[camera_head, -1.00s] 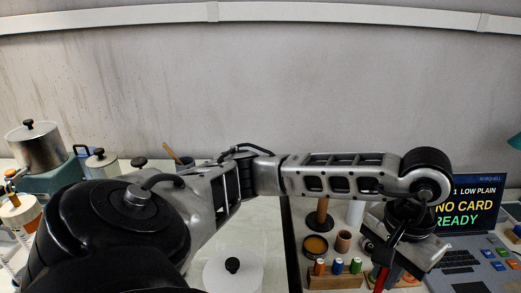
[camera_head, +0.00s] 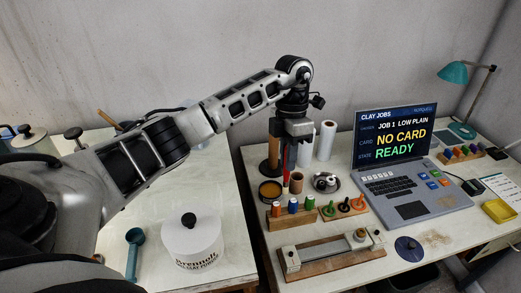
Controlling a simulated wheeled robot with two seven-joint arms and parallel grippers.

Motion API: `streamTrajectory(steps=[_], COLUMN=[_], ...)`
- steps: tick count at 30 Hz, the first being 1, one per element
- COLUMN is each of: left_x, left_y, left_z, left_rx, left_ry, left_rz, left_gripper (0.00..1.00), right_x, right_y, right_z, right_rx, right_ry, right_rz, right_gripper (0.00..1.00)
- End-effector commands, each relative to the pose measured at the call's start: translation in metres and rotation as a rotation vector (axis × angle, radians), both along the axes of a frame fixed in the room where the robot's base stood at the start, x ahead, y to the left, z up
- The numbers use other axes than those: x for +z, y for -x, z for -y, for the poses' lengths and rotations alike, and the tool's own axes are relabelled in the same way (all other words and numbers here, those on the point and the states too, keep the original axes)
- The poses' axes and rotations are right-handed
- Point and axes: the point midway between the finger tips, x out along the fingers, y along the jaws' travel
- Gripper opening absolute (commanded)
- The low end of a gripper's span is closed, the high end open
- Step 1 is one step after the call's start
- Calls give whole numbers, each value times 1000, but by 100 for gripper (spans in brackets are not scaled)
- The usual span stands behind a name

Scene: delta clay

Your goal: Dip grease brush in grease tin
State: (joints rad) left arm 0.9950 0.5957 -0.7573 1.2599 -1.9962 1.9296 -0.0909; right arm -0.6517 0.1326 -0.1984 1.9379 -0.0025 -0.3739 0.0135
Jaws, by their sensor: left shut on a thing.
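The grease tin (camera_head: 270,191) is a round dark tin with orange-brown contents, open at the top, on the right-hand bench. My left gripper (camera_head: 290,138) points down above the bench, behind and slightly right of the tin as seen here. It is shut on a slim upright thing with a red part (camera_head: 286,160), apparently the grease brush. Its lower end is near a brown cup, and I cannot tell whether it touches anything. The tin appears apart from it. My right gripper is not in view.
A brown cup (camera_head: 296,182) and a metal dish (camera_head: 326,183) stand right of the tin. A spool rack (camera_head: 291,218) is in front, a white cylinder (camera_head: 327,140) behind. A laptop-like console (camera_head: 415,188) stands right. A white lidded pot (camera_head: 191,240) is on the left bench.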

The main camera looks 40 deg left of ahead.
Motion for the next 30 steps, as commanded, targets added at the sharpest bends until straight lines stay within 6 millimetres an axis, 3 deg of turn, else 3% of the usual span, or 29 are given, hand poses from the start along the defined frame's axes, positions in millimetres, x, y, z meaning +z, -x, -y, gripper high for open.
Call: streamTrajectory(steps=[3, 9, 15, 21, 30], left_x=[-11, -31, -48, -54, -71], left_y=[-11, -25, -31, -33, -33], left_z=[-23, -62, -90, -102, -102], left_rx=[439, 1149, 1650, 1851, 1868], left_ry=[25, 82, 140, 167, 167], left_rz=[-29, -42, -25, -11, -12], left_gripper=[0, 0, 0, 0, 0], right_x=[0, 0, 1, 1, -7], right_y=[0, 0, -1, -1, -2], right_z=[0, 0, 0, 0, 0], right_rx=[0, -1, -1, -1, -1], right_ry=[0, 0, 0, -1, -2], right_rz=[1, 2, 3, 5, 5], right_gripper=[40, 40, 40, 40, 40])
